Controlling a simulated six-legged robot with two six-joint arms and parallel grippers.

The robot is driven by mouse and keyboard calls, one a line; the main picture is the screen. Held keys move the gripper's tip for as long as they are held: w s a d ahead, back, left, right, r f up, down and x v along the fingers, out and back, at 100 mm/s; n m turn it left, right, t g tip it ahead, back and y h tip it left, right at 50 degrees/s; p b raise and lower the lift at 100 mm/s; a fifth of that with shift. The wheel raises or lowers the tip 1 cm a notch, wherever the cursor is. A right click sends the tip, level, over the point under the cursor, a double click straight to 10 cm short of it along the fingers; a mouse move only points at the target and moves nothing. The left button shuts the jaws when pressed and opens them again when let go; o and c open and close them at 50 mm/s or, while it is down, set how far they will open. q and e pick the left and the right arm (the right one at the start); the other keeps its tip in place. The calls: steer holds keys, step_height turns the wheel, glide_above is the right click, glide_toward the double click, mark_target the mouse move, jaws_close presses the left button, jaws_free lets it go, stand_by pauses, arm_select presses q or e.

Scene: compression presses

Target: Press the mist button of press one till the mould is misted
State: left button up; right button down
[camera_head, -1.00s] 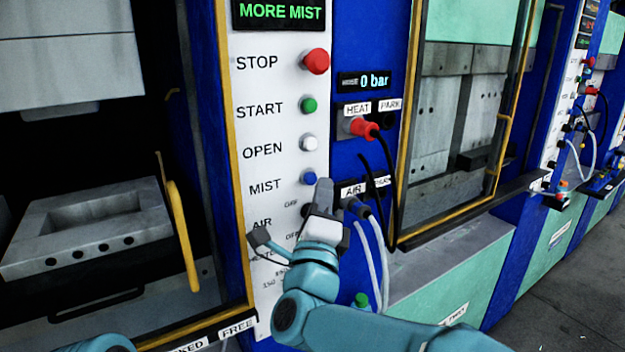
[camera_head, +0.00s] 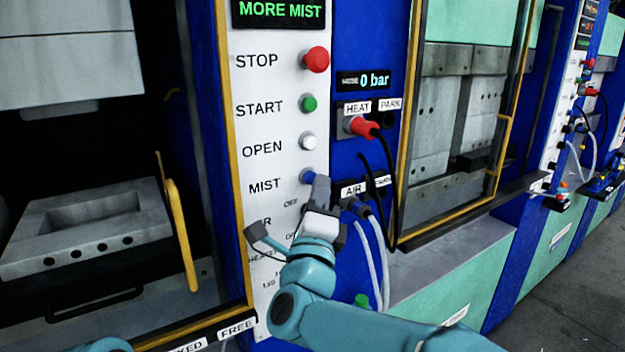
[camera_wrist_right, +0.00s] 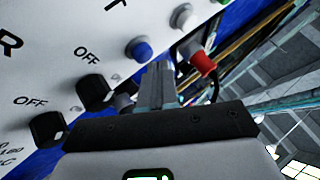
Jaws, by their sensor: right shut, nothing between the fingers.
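The blue mist button (camera_head: 308,175) is on the white panel of the near press, right of the word MIST. The wrist view also shows the blue button (camera_wrist_right: 138,49). My right gripper (camera_head: 320,187) is shut and empty, its fingertips at the button's lower right edge. In the wrist view the shut fingertips (camera_wrist_right: 158,72) are close beside the button; I cannot tell whether they touch. The display (camera_head: 279,13) reads MORE MIST in green. The grey mould (camera_head: 140,215) sits in the open press at the left. My left gripper is not in view.
Red stop (camera_head: 316,60), green start (camera_head: 309,104) and white open (camera_head: 308,142) buttons stand above the blue one. Dark knobs (camera_wrist_right: 92,90) are below it. A red plug (camera_head: 362,127) with a black cable and pale hoses (camera_head: 378,260) are to the right.

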steer(key=shift+w+a, duration=0.35)
steer(key=shift+w, duration=0.15)
stand_by(0.6)
steer(key=shift+s+d+b, duration=0.55)
steer(key=shift+s+b, duration=0.2)
steer(key=shift+b, duration=0.5)
steer(key=s+d+b, duration=0.1)
steer(key=s+b, duration=0.1)
steer(key=s+d+b, duration=0.2)
steer(key=shift+b, duration=0.4)
